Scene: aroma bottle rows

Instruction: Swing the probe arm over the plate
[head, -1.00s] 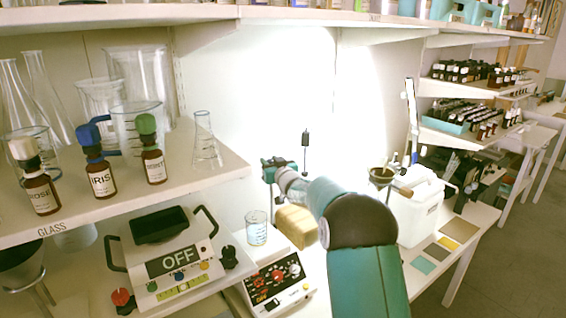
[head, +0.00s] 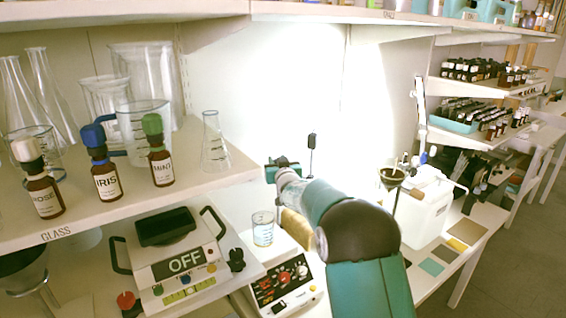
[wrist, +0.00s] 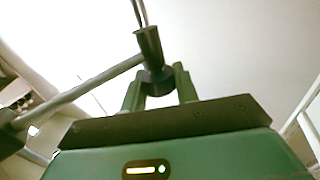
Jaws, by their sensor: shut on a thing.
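In the wrist view my gripper (wrist: 160,90) is shut on the dark cylindrical end (wrist: 151,50) of the probe arm. A grey rod (wrist: 80,96) runs from it to a dark joint at the left, and thin dark leads rise from its top. A glass beaker (head: 263,230) stands on the unit's top. My arm hides part of the probe arm and the plate's right side.
A tan block (head: 296,226) is partly behind my arm.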

